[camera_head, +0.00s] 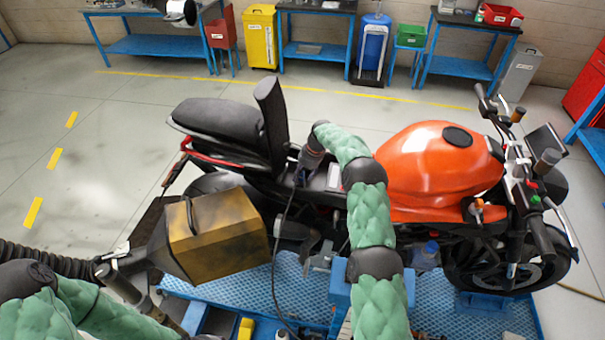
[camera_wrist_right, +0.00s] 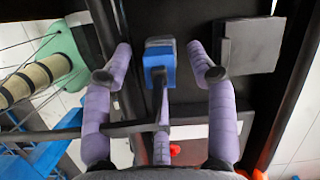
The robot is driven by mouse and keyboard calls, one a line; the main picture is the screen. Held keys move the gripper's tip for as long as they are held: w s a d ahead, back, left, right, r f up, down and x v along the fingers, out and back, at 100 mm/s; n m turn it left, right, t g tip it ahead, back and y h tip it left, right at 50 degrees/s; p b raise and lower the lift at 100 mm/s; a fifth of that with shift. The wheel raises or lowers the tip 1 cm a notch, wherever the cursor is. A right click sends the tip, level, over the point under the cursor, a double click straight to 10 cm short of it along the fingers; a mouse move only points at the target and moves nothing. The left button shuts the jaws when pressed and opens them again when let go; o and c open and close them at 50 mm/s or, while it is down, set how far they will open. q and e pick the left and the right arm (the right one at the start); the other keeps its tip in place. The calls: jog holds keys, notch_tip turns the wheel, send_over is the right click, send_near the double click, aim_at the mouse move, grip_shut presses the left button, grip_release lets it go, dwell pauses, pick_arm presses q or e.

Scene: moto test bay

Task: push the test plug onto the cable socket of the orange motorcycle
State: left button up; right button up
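The orange motorcycle (camera_head: 435,165) stands across the head view. My right gripper (camera_head: 303,165) reaches down by its seat; the fingertips are hard to make out there. In the right wrist view, the two purple-wrapped fingers of my right gripper (camera_wrist_right: 160,50) are apart. A blue plug (camera_wrist_right: 158,68) with a lead sits between them, with a visible gap on each side. A grey block (camera_wrist_right: 160,43), perhaps the cable socket, is directly beyond the plug and seems to meet it. Whether the plug is fully seated cannot be told. My left gripper (camera_head: 125,280) is at lower left, its fingers unclear.
A dark cable (camera_head: 275,265) hangs from near my right gripper towards the blue platform (camera_head: 445,315). A brass-coloured box-like hood (camera_head: 215,235) stands beside the motorcycle's rear, near my left arm. Benches and bins line the back wall. The floor behind the motorcycle is clear.

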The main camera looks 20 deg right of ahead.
jog(key=v, duration=1.2)
jog(key=shift+s, duration=0.1)
dwell(0.4)
